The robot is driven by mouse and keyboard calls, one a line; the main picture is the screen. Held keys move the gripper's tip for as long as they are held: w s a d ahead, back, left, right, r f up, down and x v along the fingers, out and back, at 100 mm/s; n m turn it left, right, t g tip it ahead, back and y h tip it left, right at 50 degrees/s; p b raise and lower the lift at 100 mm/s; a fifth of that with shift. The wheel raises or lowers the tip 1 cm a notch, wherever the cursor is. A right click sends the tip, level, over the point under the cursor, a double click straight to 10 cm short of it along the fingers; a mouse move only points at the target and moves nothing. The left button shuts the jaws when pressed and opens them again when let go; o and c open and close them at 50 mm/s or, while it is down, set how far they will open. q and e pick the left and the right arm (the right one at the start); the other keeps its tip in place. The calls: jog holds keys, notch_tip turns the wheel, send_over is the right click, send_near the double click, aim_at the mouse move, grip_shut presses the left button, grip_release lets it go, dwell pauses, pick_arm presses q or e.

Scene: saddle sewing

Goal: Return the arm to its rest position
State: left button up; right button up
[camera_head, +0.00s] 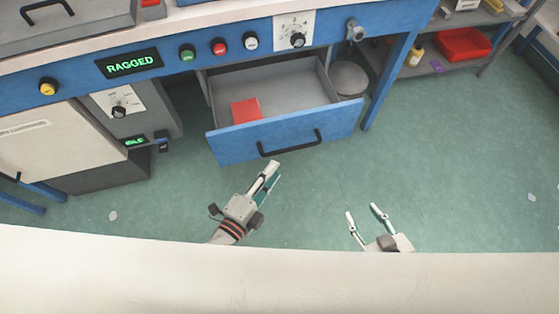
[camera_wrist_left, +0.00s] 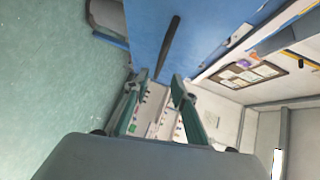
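My left gripper (camera_head: 272,174) is in front of the open blue drawer (camera_head: 230,147), just below and left of its black handle (camera_head: 290,143). It holds nothing. In the left wrist view its two fingers (camera_wrist_left: 159,82) stand apart, with the drawer's blue front and the dark handle (camera_wrist_left: 168,48) beyond them. My right gripper (camera_head: 362,210) is open and empty, over the floor to the lower right of the drawer.
The blue workbench (camera_head: 175,65) carries buttons, dials and a display reading RAGGED (camera_head: 129,63). A shelf with a red bin (camera_head: 463,45) stands at the right.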

pick_arm(q)
jog(key=shift+v, duration=0.75)
jog(key=s+a+r+n+g+y+p, duration=0.1)
jog(key=s+a+n+g+y+p, duration=0.1)
jog(key=s+a+n+p, duration=0.2)
jog(key=s+a+r+n+g+y+p, duration=0.2)
jog(key=s+a+n+p, duration=0.3)
jog(key=a+n, duration=0.6)
jog(key=s+n+y, duration=0.1)
jog(key=n, duration=0.1)
jog(key=shift+a+r+n, duration=0.2)
jog(key=shift+n, duration=0.1)
pick_arm(e)
jog(key=shift+m, duration=0.4)
jog(key=r, duration=0.3)
jog(key=s+a+r, duration=0.1)
jog(key=r, duration=0.1)
jog(key=shift+r, duration=0.1)
pick_arm(q)
jog(key=shift+w, duration=0.1)
pick_arm(e)
jog(key=shift+w+d+r, duration=0.1)
